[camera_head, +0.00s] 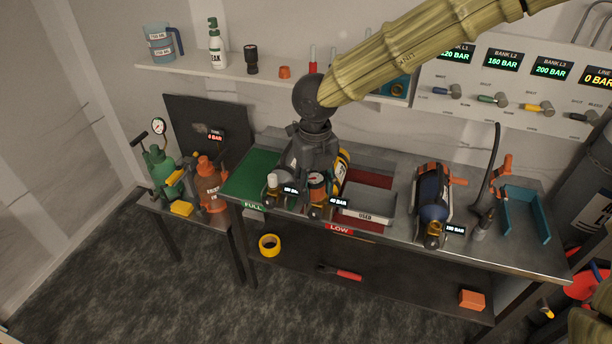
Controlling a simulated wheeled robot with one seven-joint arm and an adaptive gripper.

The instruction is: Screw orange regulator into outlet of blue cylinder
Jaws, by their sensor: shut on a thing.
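The blue cylinder (434,191) lies in a cradle with orange clamps on the right half of the bench. Its brass valve (433,233) faces the front edge, beside a small bar readout. My gripper (302,178) is over the left-middle of the bench, pointing down and apart from the blue cylinder. It is shut on the orange regulator (317,183), which has a round gauge face. The fingertips are partly hidden. A yellow cylinder (343,163) is close behind the regulator, and I cannot tell whether the two are joined.
A grey "USED" tray (368,205) stands between my gripper and the blue cylinder. A white-topped valve (273,182) is close left of my gripper. The green mat (248,176) has bare space.

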